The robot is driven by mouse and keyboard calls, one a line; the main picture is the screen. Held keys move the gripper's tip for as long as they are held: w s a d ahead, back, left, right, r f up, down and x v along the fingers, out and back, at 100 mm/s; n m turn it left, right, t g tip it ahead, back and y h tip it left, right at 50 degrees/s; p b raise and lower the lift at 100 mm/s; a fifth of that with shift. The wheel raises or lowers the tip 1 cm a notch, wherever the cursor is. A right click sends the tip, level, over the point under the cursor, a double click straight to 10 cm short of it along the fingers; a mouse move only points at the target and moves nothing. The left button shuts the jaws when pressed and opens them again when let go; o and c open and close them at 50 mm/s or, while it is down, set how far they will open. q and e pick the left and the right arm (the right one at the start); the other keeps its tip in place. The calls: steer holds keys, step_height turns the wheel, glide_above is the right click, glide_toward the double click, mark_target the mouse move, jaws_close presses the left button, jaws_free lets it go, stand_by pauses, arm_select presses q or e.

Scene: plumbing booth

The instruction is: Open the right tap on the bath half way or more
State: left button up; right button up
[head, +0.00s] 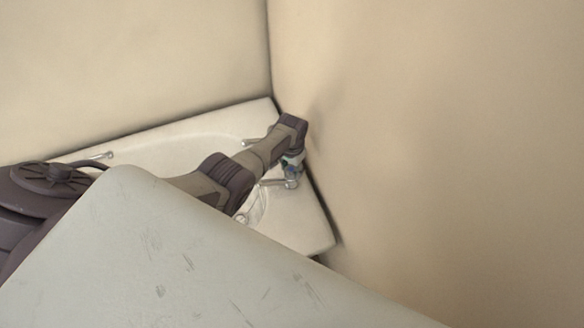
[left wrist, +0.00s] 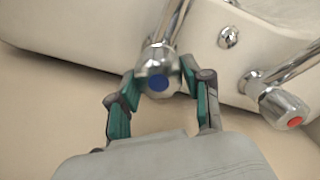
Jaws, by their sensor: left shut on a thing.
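A chrome tap with a blue-capped knob (left wrist: 158,84) is mounted at the end of the white bath (head: 310,225). My left gripper (left wrist: 158,88) has its green-padded fingers on either side of this knob and is shut on it. In the head view the blue-capped tap (head: 292,183) shows just below my left gripper (head: 291,165), near the wall. A second chrome tap with a red-capped knob (left wrist: 285,108) is to the right in the left wrist view, apart from the fingers. How far either tap is turned cannot be told. My right gripper is out of view.
Beige walls meet in a corner behind the bath; the right wall (head: 430,130) is close beside my left wrist. A round chrome fitting (left wrist: 228,38) is on the bath between the taps. A chrome handle (head: 103,156) is on the far left rim.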

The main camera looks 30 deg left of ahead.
mark_target(292, 168)
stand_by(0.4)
arm_select(q)
steer(key=o, duration=1.2)
steer(key=shift+c, duration=0.2)
step_height(292, 168, up, 12)
